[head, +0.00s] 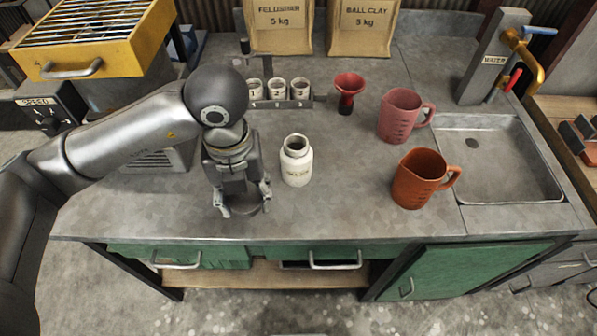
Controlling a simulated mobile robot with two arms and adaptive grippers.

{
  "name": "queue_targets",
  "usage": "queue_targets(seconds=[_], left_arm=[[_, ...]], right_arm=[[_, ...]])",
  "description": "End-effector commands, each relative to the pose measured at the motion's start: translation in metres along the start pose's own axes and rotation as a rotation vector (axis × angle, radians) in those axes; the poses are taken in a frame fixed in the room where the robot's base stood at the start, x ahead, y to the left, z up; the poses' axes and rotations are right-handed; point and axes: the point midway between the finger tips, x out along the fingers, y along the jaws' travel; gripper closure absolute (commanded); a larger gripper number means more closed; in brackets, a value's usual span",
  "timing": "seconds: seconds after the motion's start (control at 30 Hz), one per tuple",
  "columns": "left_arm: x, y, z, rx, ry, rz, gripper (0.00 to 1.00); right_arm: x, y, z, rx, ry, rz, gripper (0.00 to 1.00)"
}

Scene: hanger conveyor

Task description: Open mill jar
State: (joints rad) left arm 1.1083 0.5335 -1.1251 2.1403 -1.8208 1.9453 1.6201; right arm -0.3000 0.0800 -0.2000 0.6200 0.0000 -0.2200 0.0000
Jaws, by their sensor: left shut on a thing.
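The white mill jar (297,165) stands upright on the grey counter. Its dark round mouth is uncovered, and the lettering on its front is too small to read. My left gripper (243,205) is to the left of the jar and nearer the front edge, pointing down. It is shut on a dark round lid (247,208), low over the counter. I cannot tell whether the lid touches the counter. The gripper and the jar are apart. My right gripper is not in view.
An orange jug (421,180) and a pink jug (400,116) stand right of the jar, before the sink (500,165). Behind are a red funnel (349,88), a rack of small cups (277,101) and two paper sacks. The counter between jar and orange jug is clear.

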Motion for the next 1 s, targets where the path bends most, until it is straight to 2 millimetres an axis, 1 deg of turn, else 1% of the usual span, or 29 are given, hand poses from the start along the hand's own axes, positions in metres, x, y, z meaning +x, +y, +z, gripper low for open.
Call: queue_targets(seconds=[0.3, 0.5, 0.63, 0.8, 0.87, 1.0], left_arm=[[0.002, -0.015, -0.005, -0.470, 0.005, -0.003, 0.80], [0.002, -0.022, -0.007, -0.734, 0.007, -0.003, 0.80], [0.002, -0.026, -0.008, -0.849, 0.008, -0.004, 0.80], [0.002, -0.028, -0.006, -0.924, 0.009, -0.004, 0.80], [0.005, -0.028, 0.000, -0.934, 0.011, -0.003, 0.80], [0.018, -0.027, 0.026, -0.940, 0.014, -0.001, 0.80]], right_arm=[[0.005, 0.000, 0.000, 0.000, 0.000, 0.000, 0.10], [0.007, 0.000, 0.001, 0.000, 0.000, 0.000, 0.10], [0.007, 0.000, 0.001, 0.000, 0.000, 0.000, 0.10], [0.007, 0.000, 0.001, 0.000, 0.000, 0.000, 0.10], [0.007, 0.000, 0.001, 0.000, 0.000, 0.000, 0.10], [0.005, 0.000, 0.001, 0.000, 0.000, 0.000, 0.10]])
